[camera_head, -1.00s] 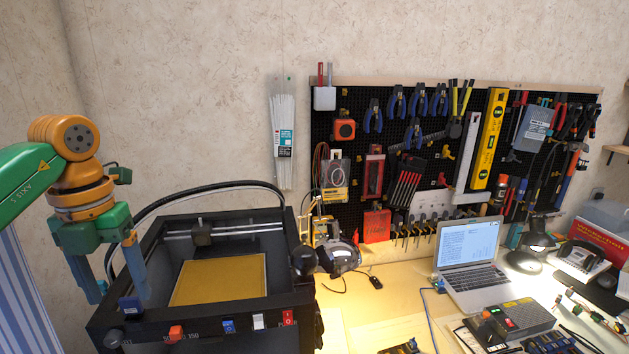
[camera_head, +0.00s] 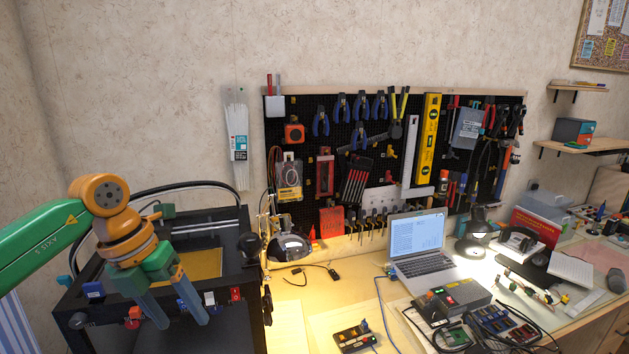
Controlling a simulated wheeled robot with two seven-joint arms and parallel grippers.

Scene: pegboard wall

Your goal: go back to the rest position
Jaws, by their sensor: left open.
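My left gripper (camera_head: 178,321) shows at the lower left, on a green and orange arm that comes in from the left edge. Its two blue-grey fingers are apart and point down, with nothing between them. It is in front of the black machine with the yellow plate (camera_head: 203,263) and covers part of it. Whether the fingers touch the machine cannot be told. My right gripper is not in view.
A black pegboard (camera_head: 290,222) with tools hangs on the wall. The lit bench (camera_head: 300,290) holds a laptop (camera_head: 418,238), a grey box with buttons (camera_head: 453,296) and several small electronics. Shelves (camera_head: 583,147) are at the right.

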